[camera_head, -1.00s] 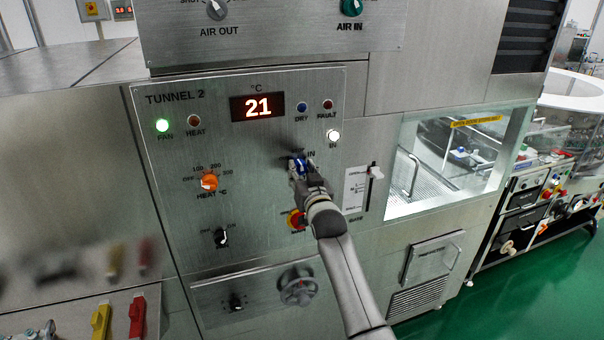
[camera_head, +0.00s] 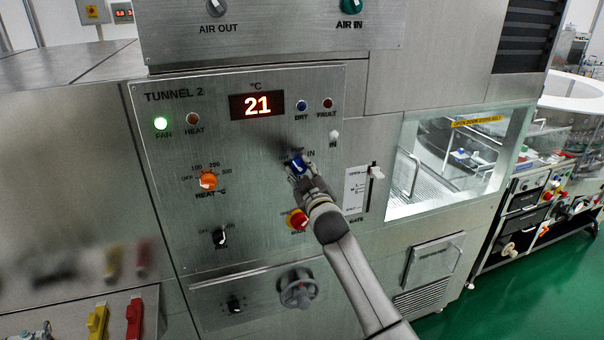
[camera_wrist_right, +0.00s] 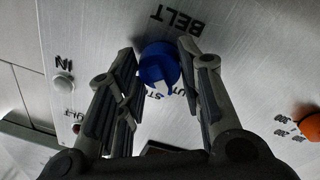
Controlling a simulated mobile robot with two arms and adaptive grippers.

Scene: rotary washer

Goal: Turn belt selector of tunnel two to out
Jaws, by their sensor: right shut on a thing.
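The blue belt selector knob (camera_head: 296,162) sits on the Tunnel 2 panel, below the DRY lamp. In the wrist view the blue knob (camera_wrist_right: 158,66) shows under the word BELT, with its white pointer toward partly covered lettering reading "ST" and "UT". I cannot tell the exact position it points to. My right gripper (camera_head: 300,168) is at the knob, its fingers on either side and shut on it. The IN lamp (camera_head: 334,136) is unlit. My left gripper is not in view.
The orange heat knob (camera_head: 208,180) is left of the belt knob. The gate slider (camera_head: 375,172) is to the right.

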